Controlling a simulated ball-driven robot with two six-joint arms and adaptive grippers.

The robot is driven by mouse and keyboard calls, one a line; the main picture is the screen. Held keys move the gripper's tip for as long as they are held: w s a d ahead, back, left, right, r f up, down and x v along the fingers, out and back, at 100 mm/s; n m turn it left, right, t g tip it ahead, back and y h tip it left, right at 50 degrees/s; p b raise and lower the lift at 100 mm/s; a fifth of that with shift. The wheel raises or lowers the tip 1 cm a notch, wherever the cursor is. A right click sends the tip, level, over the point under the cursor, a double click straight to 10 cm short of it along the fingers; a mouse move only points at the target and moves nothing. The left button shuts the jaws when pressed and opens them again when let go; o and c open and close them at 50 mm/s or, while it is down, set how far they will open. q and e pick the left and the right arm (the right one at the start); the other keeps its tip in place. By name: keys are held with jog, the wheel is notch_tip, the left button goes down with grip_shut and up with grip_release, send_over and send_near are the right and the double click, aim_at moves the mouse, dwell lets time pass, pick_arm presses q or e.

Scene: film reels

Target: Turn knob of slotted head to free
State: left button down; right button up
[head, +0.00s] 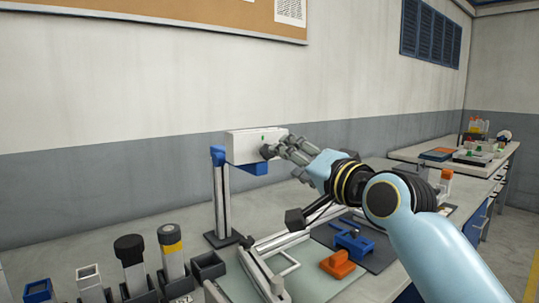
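The slotted head looks to be the white box (245,146) with a small green mark on its front, held on a blue bracket (256,168) at the top of a metal post (222,200). My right gripper (270,150) reaches in from the right, its fingertips at the right part of the box's front. A small dark round part, likely the knob (265,153), shows at the fingertips and is mostly covered by them. I cannot tell whether the fingers are closed on it. My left gripper is not in view.
Black holders with upright tools (172,252) stand at the front left. A second bench (440,157) with items stands at the back right.

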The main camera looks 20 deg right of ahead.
aim_at(268, 152)
jog(key=x, duration=0.8)
jog(key=shift+w+a, duration=0.1)
jog(key=shift+w, duration=0.15)
jog(key=shift+c, duration=0.2)
grip_shut()
